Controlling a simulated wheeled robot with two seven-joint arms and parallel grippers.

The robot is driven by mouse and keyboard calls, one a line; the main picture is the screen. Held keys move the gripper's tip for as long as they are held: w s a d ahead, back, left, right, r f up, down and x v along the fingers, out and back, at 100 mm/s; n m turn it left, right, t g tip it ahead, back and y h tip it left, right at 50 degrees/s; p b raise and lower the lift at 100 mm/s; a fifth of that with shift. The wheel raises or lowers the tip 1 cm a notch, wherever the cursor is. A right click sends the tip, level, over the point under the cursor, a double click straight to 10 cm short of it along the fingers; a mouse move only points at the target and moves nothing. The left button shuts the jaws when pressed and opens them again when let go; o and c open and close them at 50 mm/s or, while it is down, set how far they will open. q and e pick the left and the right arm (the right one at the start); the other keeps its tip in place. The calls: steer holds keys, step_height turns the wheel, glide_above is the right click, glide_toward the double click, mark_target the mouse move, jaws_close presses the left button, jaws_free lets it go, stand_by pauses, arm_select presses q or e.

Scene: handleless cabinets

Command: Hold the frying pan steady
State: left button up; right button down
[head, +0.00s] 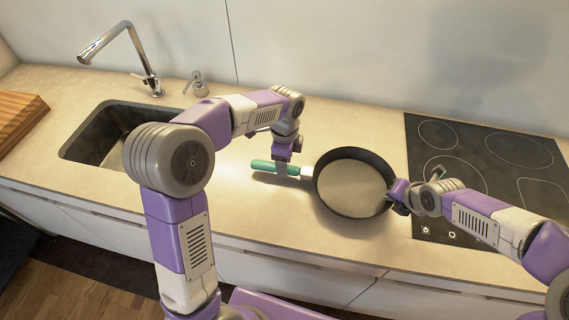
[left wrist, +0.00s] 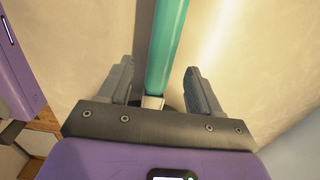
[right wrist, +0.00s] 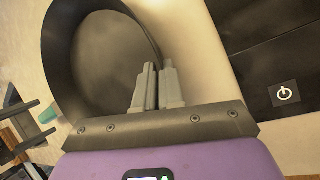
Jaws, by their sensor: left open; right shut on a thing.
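The black frying pan (head: 352,184) sits on the beige counter, tilted in the picture toward the camera; whether its base is flat on the counter I cannot tell. Its green handle (head: 262,165) points left. My left gripper (head: 283,161) is open above the handle. In the left wrist view the handle (left wrist: 168,40) runs between the two spread fingers, apart from both. My right gripper (head: 394,199) is shut on the pan's right rim. The right wrist view shows its fingers (right wrist: 157,72) close together at the pan's edge (right wrist: 63,45), hiding the gripped spot.
A black cooktop (head: 470,160) lies just right of the pan. A sink (head: 115,128) with a chrome faucet (head: 150,78) and a soap dispenser (head: 197,86) is at left. A wooden board (head: 18,122) lies far left. Counter behind the pan is clear.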

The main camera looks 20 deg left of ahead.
mark_target(264, 163)
arm_select(q)
steer(key=shift+f, duration=1.2)
jaws_close()
steer(key=shift+s+a, duration=0.15)
steer(key=shift+a, duration=1.35)
steer(key=shift+s+a, duration=0.15)
steer(key=shift+a, duration=1.35)
steer(key=shift+f, duration=0.85)
jaws_free()
